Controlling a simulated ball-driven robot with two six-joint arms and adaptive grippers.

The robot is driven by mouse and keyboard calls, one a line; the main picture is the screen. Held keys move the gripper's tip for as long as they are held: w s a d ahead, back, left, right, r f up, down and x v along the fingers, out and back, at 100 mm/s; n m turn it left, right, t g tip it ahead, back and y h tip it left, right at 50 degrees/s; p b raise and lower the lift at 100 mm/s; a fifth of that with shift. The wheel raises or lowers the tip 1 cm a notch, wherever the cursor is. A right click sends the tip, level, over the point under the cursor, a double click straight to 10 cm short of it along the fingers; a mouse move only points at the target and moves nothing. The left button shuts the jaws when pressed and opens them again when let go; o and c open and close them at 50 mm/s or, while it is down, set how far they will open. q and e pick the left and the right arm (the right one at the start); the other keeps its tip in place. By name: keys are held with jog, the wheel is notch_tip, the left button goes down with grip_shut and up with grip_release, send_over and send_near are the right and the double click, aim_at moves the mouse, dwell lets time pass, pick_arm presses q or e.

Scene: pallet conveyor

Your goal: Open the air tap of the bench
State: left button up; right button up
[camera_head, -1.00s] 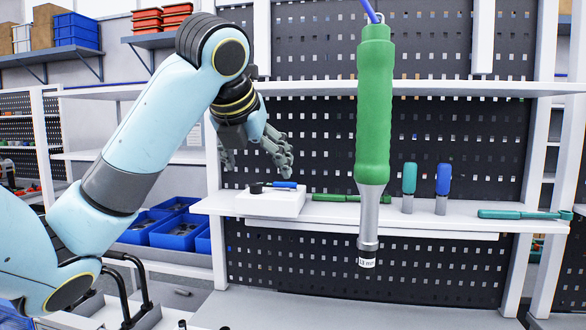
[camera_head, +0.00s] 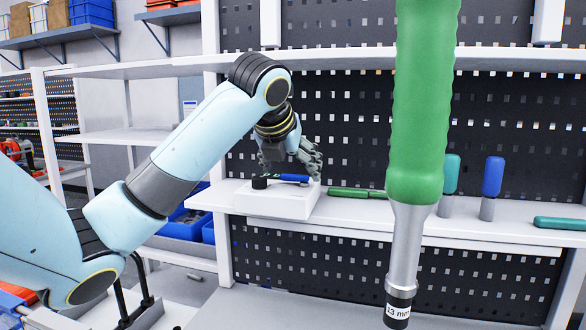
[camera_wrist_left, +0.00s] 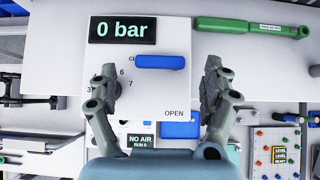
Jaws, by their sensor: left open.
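The air tap is a blue lever (camera_wrist_left: 160,62) on a white box (camera_head: 272,206) on the bench shelf. In the left wrist view the lever points sideways to the right, near the partly hidden letters "CL"; "OPEN" is printed lower right. A display (camera_wrist_left: 123,30) on the box reads "0 bar". The lever also shows in the head view (camera_head: 290,178). My left gripper (camera_wrist_left: 158,85) is open above the box, its fingers on either side of the lever's area, apart from it as far as I can tell. My right gripper is out of view.
A green tool labelled 13 mm (camera_head: 420,110) hangs large in front. A green wrench (camera_head: 355,193) lies right of the box. Teal (camera_head: 450,175) and blue-handled (camera_head: 492,178) tools stand farther right. A "NO AIR" display (camera_wrist_left: 140,140) shows below the box in the wrist view.

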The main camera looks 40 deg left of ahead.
aim_at(295, 178)
pick_arm(q)
jog(key=shift+x, duration=1.05)
jog(key=shift+c, duration=0.2)
jog(key=c, duration=1.2)
jog(key=shift+o, duration=0.2)
